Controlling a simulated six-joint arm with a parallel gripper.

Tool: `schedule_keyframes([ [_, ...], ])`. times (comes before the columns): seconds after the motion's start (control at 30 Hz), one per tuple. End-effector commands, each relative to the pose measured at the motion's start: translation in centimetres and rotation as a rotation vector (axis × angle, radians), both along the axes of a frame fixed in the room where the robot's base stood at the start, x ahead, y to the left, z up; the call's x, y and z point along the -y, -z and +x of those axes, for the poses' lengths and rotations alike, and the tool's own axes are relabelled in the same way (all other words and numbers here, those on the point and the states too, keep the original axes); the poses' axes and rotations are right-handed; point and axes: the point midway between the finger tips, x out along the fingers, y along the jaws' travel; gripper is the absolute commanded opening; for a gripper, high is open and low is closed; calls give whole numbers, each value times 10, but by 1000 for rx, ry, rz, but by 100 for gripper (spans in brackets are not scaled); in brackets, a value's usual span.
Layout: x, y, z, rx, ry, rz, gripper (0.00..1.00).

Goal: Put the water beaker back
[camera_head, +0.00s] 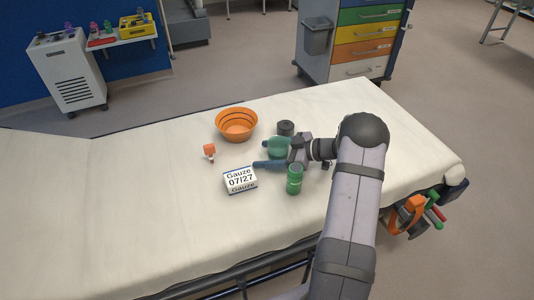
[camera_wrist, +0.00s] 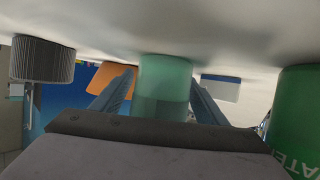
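The water beaker, a translucent teal cup (camera_head: 277,147), stands upright on the white stretcher sheet. It also shows in the wrist view (camera_wrist: 165,80), in the middle. My gripper (camera_wrist: 163,88) is level with the sheet, with one blue finger on each side of the beaker. It looks open; narrow gaps seem to lie between the fingers and the beaker. In the head view my gripper (camera_head: 267,155) reaches in from the right, and the near finger passes in front of the beaker. The far finger is mostly hidden.
A green bottle (camera_head: 294,180) stands just nearer than my gripper, and a dark ridged cylinder (camera_head: 285,128) just beyond it. A gauze box (camera_head: 240,180), an orange-capped item (camera_head: 209,152) and an orange bowl (camera_head: 236,125) lie left. The sheet (camera_head: 120,200) further left is clear.

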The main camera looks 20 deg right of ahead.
Motion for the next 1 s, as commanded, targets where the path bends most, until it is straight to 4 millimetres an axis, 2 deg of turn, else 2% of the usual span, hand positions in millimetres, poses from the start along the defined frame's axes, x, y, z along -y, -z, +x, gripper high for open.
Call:
schedule_keyframes([
  [0.27, 6, -6, -3, 1, 3, -1, 67],
  [0.8, 68, -39, -54, 1, 4, 0, 67],
  [1.0, 83, -47, -66, 1, 1, -1, 67],
])
